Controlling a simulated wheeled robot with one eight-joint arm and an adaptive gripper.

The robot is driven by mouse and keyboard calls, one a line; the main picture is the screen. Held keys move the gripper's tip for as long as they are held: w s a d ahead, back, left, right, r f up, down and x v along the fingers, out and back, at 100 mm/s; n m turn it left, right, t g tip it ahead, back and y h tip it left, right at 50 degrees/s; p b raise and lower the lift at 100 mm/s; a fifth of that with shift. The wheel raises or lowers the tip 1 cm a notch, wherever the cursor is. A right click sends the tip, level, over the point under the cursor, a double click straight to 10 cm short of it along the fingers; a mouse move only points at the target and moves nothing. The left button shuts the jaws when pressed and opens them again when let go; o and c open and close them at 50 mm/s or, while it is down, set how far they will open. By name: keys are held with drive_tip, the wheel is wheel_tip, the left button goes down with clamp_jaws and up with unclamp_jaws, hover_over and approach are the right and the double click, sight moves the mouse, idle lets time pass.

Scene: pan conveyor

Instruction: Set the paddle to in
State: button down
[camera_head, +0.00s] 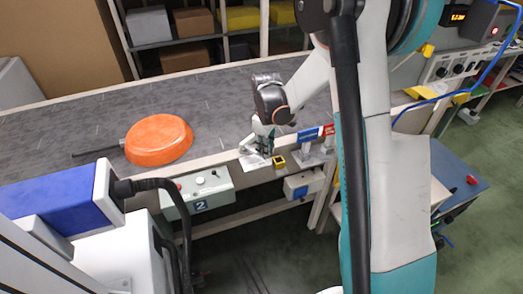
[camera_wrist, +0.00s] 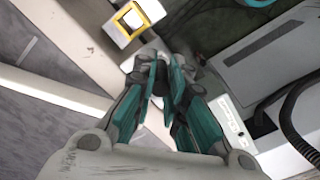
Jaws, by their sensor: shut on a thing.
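My gripper (camera_head: 262,148) is low at the front rail of the grey conveyor (camera_head: 70,122), in the middle of the head view.
A yellow-framed block (camera_head: 279,161) sits on the rail close to the gripper; it also shows in the wrist view (camera_wrist: 133,20). An orange pan (camera_head: 158,139) lies on the conveyor at left. A control box (camera_head: 197,193) marked 2 hangs below the rail. Boxes fill the shelf behind.

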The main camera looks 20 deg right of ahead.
drive_tip(key=shift+w+d+r, duration=0.1)
drive_tip(key=shift+w+d, duration=0.25)
drive_tip(key=shift+d, duration=0.2)
drive_tip(key=c, duration=1.6)
unclamp_jaws()
drive_tip(key=shift+d, duration=0.1)
drive_tip(key=shift+o, duration=0.2)
drive_tip(key=shift+a, duration=0.2)
drive_tip(key=shift+r, duration=0.35)
wheel_tip(320, 180, up, 11)
